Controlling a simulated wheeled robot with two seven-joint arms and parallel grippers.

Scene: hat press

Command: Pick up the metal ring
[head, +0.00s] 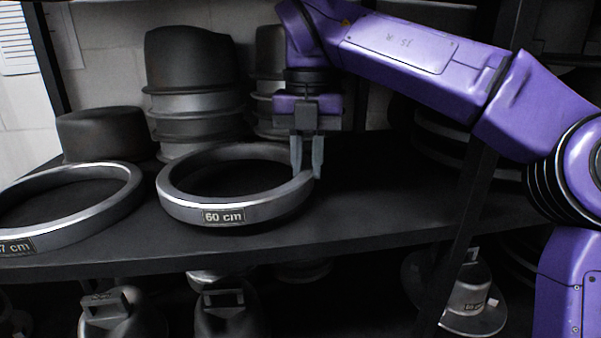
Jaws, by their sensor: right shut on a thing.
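A metal ring labelled "60 cm" (180,208) is at the middle of the dark shelf, with a dark gap under its front right edge. A second metal ring (95,219), its label ending in "7 cm", lies to its left and is cut off by the left picture edge. My right gripper (307,172) points down at the right side of the 60 cm ring. Its fingers are shut on that ring's rim. My left gripper is not in view.
A dark shelf (380,228) carries the rings. Stacked hat forms (190,85) and a low dark block (105,134) stand behind them. A dark upright post (460,240) crosses at the right. More metal forms (120,315) sit below. The shelf right of the 60 cm ring looks clear.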

